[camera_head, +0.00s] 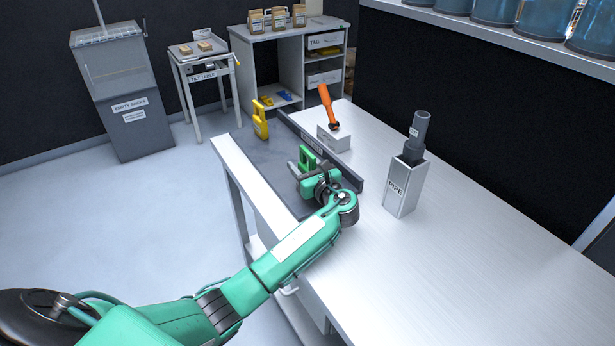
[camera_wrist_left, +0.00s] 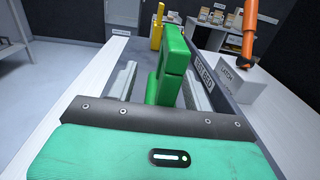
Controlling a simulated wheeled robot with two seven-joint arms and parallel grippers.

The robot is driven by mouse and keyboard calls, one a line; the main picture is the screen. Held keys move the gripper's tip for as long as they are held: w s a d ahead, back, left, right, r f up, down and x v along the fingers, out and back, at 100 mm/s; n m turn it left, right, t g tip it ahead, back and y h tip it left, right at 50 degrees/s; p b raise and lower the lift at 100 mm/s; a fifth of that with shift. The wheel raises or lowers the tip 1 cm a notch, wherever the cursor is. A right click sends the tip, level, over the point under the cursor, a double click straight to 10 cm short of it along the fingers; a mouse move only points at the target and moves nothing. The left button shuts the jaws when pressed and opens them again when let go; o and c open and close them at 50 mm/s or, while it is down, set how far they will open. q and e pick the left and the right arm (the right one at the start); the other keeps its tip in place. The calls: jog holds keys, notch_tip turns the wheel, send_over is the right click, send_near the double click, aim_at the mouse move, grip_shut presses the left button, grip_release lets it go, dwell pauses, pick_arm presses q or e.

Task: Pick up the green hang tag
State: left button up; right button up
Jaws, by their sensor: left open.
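The green hang tag (camera_head: 307,158) stands upright on the dark grey tray (camera_head: 268,150) on the workbench. In the left wrist view the green tag (camera_wrist_left: 171,68) stands between the two grey fingers of my left gripper (camera_wrist_left: 158,85). The fingers are open, one on each side of it, with a visible gap at least on the left. In the head view my left gripper (camera_head: 301,170) is at the tag and partly covers its lower part. I cannot tell whether either finger touches it. My right gripper is not in view.
A yellow tag (camera_head: 260,119) stands farther back on the tray. An orange-handled tool (camera_head: 327,104) stands in a white block (camera_head: 334,139) beyond the tray's raised wall. A holder marked PIPE (camera_head: 404,187) with a grey pipe (camera_head: 417,133) stands right. The front bench top is clear.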

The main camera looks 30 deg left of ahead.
pick_arm(q)
jog(key=shift+c, duration=0.4)
jog(key=c, duration=1)
